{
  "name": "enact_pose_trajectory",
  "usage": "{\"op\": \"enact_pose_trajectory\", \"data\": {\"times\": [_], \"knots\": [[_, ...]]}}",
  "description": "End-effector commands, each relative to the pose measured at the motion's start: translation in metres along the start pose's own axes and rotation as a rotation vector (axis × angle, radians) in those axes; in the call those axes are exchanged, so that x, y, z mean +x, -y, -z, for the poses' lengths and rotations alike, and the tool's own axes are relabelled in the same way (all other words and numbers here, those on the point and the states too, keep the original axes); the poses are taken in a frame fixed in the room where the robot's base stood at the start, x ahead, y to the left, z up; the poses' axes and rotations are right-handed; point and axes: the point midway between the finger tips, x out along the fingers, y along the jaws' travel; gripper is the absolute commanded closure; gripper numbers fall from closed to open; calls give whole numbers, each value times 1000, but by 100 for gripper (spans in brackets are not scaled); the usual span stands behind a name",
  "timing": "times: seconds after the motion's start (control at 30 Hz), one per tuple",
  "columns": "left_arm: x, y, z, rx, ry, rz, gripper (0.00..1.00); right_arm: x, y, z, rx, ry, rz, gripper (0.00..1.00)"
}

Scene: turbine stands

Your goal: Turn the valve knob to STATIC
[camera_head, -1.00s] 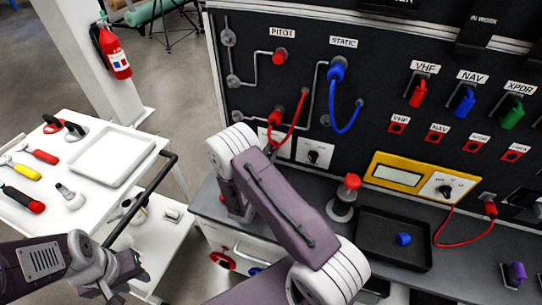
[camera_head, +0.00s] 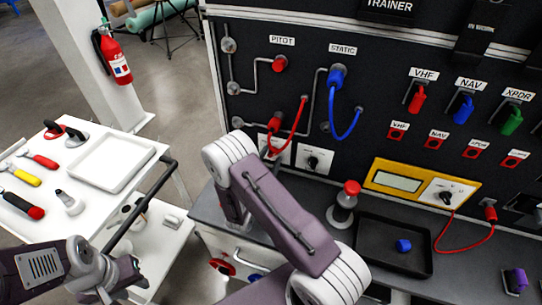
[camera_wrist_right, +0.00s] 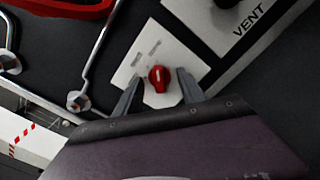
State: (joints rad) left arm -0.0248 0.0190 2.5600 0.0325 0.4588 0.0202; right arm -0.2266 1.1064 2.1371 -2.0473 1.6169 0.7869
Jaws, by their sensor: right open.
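The red valve knob (camera_wrist_right: 160,77) sits on a white plate (camera_wrist_right: 177,47) in the right wrist view. A pale pointer line on it runs roughly up and down in that picture; the plate's lettering is too small to read. My right gripper (camera_wrist_right: 159,74) is open, with one finger on each side of the knob and gaps between them.
A red hose (camera_head: 297,128) and a blue hose (camera_head: 346,124) hang on the panel close to my right arm. A red-topped post (camera_head: 343,203) and black tray (camera_head: 378,262) stand on the bench. A white tool cart (camera_head: 150,155) is at left.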

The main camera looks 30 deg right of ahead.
Motion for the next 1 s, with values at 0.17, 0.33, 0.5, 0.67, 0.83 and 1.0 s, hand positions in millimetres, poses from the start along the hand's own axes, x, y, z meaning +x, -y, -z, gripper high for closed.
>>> {"op": "enact_pose_trajectory", "data": {"times": [0.17, 0.33, 0.5, 0.67, 0.83, 1.0], "knots": [[0, 0, 0, 0, 0, 0, 64, -18, -1, 0, -2, -2, -3, 53], [0, 0, 0, 0, 0, 0, 64, -35, -1, 1, -2, -3, -2, 53], [0, 0, 0, 0, 0, 0, 64, -43, 0, 0, -1, 0, -1, 53], [0, 0, 0, 0, 0, 0, 64, -43, 0, 0, -1, 0, -1, 53], [0, 0, 0, 0, 0, 0, 64, -43, 0, 0, -1, 0, -1, 53], [-2, 0, 0, 0, 0, 0, 64, -42, 2, -7, -2, 12, 23, 53]]}}
